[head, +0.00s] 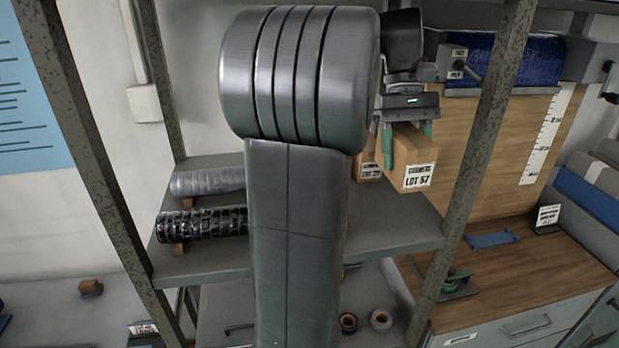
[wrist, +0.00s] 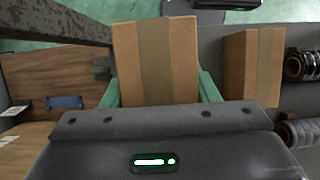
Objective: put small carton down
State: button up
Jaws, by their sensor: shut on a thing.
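The small carton (head: 418,160) is brown with a "LOT 57" label on its end. My gripper (head: 406,148) is shut on it, with green fingers on either side. In the wrist view the carton (wrist: 155,55), with a tape strip along it, sits between the fingers of my gripper (wrist: 157,85). It is over the right part of the grey shelf (head: 400,232), close to the right post. I cannot tell whether its underside touches the shelf.
Another carton (wrist: 251,68) stands beside the held one, with a gap between them. Wrapped rolls (head: 208,180) lie on the shelf's left part. A metal post (head: 468,185) rises close on the right. A wooden-topped bench (head: 510,270) stands beyond it. My arm hides the shelf's middle.

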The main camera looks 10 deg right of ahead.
notch_tip(320, 180, down, 10)
jog(key=shift+s+r, duration=0.1)
dwell(0.4)
jog(key=o, duration=1.1)
jog(key=shift+f, duration=0.2)
jog(key=shift+b+v, duration=0.4)
jog(key=shift+v, duration=3.5)
